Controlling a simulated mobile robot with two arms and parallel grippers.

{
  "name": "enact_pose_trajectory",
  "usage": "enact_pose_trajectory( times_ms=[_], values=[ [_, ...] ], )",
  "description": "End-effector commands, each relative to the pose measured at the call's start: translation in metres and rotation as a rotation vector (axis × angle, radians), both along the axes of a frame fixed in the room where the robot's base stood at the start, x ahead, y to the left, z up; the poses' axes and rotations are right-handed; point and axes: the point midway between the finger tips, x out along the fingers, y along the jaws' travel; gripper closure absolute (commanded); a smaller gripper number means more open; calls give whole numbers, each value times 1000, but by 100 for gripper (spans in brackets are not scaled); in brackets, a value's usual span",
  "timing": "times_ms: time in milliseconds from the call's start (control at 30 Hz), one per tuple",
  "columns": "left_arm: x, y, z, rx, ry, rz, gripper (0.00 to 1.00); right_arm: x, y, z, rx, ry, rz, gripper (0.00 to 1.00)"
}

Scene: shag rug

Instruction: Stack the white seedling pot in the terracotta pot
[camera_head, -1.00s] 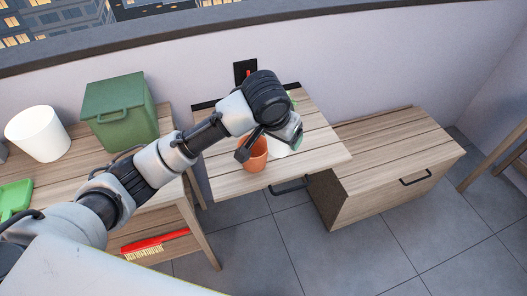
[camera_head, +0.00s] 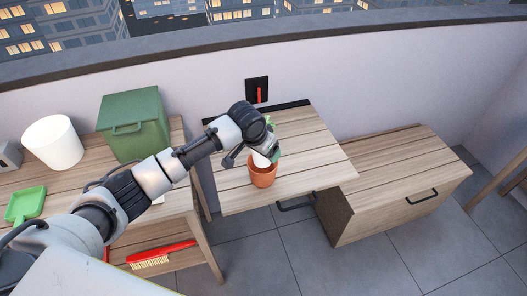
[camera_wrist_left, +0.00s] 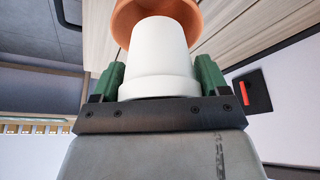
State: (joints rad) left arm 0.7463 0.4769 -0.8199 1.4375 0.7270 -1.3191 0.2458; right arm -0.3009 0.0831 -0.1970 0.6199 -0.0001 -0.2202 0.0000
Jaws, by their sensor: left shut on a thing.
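The terracotta pot (camera_head: 262,177) stands upright on the small wooden table, near its front. My left gripper (camera_head: 267,153) is shut on the white seedling pot (camera_head: 260,161), directly above the terracotta pot's opening. In the left wrist view, the white pot (camera_wrist_left: 160,60) sits between the green fingers (camera_wrist_left: 160,82), its narrow end toward the terracotta pot (camera_wrist_left: 128,18). I cannot tell whether the white pot's lower end is inside the rim. My right gripper is not in view.
The small table (camera_head: 310,155) is otherwise mostly clear. A lower wooden cabinet (camera_head: 400,165) stands to its right. The left bench holds a green lidded box (camera_head: 130,125), a white bin (camera_head: 53,143) and a green dustpan (camera_head: 25,204). A red brush (camera_head: 160,253) lies on the shelf below.

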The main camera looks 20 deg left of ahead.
Motion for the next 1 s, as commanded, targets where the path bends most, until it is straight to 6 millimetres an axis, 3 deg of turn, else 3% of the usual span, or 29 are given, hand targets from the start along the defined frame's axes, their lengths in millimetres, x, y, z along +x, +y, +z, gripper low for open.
enact_pose_trajectory(
  times_ms=[133,900,933,1000],
  values=[
    [0,0,-14,-1,-2,0,54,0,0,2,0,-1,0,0],
    [0,-1,-28,-1,-1,0,54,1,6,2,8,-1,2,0],
    [-1,-1,-29,0,1,0,21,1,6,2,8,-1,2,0],
    [-1,-1,-29,0,2,0,10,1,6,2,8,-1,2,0]
  ],
)
